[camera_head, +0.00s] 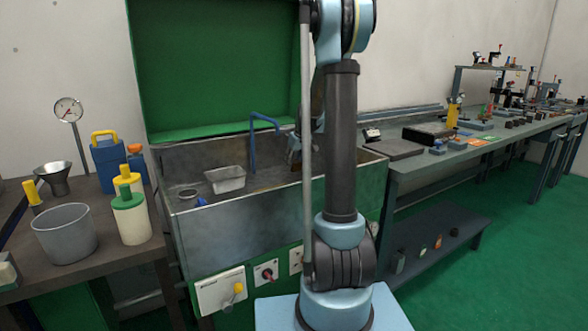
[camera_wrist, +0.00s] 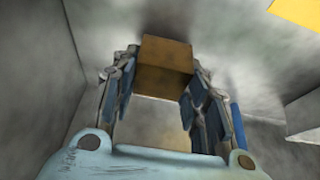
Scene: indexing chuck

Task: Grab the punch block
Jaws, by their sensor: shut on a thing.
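A brown block (camera_wrist: 165,62), which I take to be the punch block, is between the two fingers of my gripper (camera_wrist: 166,72) in the wrist view. The gripper is shut on it, with a blue-padded finger on each side. Grey, stained walls surround the gripper and block there. In the head view my arm stands in the middle and reaches into the metal sink (camera_head: 230,235). Part of my gripper (camera_head: 294,150) shows behind the arm over the sink.
The sink holds a small metal tray (camera_head: 225,180), and a blue faucet (camera_head: 253,145) rises at its back. A left table carries a bucket (camera_head: 65,235) and bottles. A long workbench (camera_head: 430,160) with many tools runs right. Green floor (camera_head: 520,240) is clear at right.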

